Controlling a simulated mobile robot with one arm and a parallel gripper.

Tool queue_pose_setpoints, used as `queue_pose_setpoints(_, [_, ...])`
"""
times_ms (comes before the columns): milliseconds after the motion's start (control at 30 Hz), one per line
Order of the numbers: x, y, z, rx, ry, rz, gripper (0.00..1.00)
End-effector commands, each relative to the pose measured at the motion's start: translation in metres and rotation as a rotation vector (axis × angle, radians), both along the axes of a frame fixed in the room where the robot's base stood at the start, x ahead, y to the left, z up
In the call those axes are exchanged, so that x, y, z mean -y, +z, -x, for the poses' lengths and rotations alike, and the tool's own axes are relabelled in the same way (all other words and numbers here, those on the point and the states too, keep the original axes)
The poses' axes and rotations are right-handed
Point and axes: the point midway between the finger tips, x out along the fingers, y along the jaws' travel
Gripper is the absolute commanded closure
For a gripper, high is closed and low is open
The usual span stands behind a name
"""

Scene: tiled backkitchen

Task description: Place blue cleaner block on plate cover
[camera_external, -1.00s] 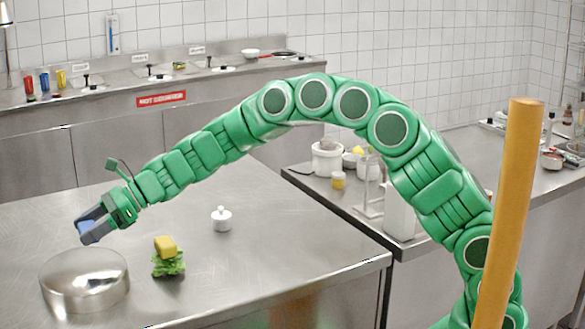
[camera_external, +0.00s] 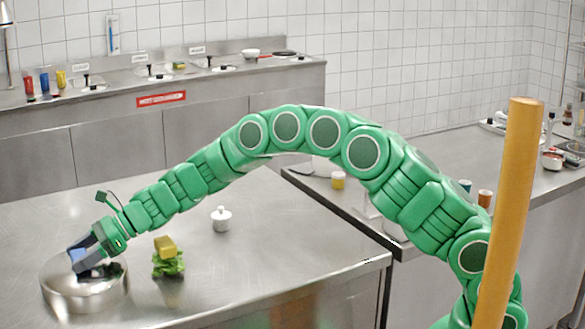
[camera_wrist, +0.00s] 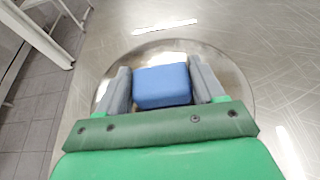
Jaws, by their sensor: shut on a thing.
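The blue cleaner block (camera_wrist: 163,86) is between the two grey fingers of my gripper (camera_wrist: 164,88) in the wrist view. In the external view my gripper (camera_external: 85,262) is over the plate cover, and only a bit of the blue block (camera_external: 76,256) shows past the fingers. The plate cover (camera_external: 82,297) is a shiny round metal dome on the steel table. In the wrist view its rim (camera_wrist: 245,80) shows around and beneath the block. I cannot tell whether the block touches the dome.
A yellow block (camera_external: 165,246) sits on green lettuce (camera_external: 168,266) right of the cover. A small white lidded pot (camera_external: 221,219) stands farther back. The steel table (camera_external: 270,255) is bare around them. The table edge and floor (camera_wrist: 30,110) show at left in the wrist view.

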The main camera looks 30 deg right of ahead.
Motion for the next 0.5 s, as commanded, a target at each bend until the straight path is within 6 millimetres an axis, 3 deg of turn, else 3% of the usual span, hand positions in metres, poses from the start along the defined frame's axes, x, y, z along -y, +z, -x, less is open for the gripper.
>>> queue_pose_setpoints(367, [-0.0005, -0.0029, 0.0002, 0.001, 0.0, -0.001, 0.64])
queue_pose_setpoints(400, [-0.0005, -0.0028, 0.0002, 0.001, 0.0, -0.001, 0.28])
queue_pose_setpoints(500, [-0.0004, -0.0027, 0.0002, 0.001, 0.0, -0.001, 0.12])
